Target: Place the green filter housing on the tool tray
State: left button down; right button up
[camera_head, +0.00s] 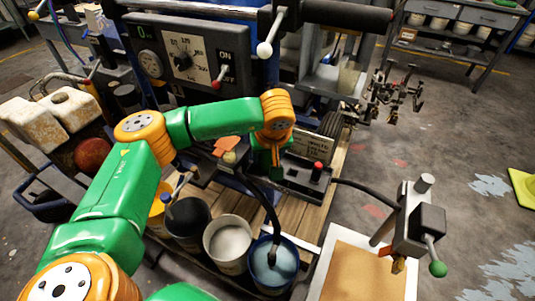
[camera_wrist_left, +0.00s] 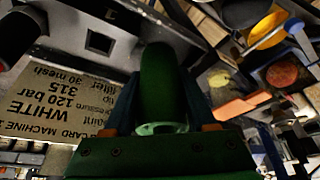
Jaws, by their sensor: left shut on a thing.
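The green filter housing (camera_wrist_left: 160,80) is a dark green cylinder with a pale ring at its near end. In the left wrist view it sits between the two fingers of my left gripper (camera_wrist_left: 165,125), which is shut on it. In the head view my left gripper (camera_head: 275,165) points down over the middle of the machine. The housing is hard to tell apart from the green wrist there. A dark tray-like surface with an orange piece (camera_head: 228,144) lies left of the gripper. I cannot tell for certain that it is the tool tray. My right gripper is not in view.
A control panel (camera_head: 185,55) with a gauge and levers stands behind my arm. Several buckets, one of them with white paint (camera_head: 228,240), stand in front. A black hose (camera_head: 268,205) runs down into the blue bucket (camera_head: 272,265). A label plate (camera_head: 312,146) is close right of the gripper.

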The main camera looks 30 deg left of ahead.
pick_arm(q)
jog(key=shift+f, duration=0.3)
jog(key=c, duration=0.5)
grip_release()
jog(key=shift+d+r, duration=0.1)
jog(key=shift+r, duration=0.15)
jog(key=v, duration=1.2)
jog(key=shift+b, duration=0.45)
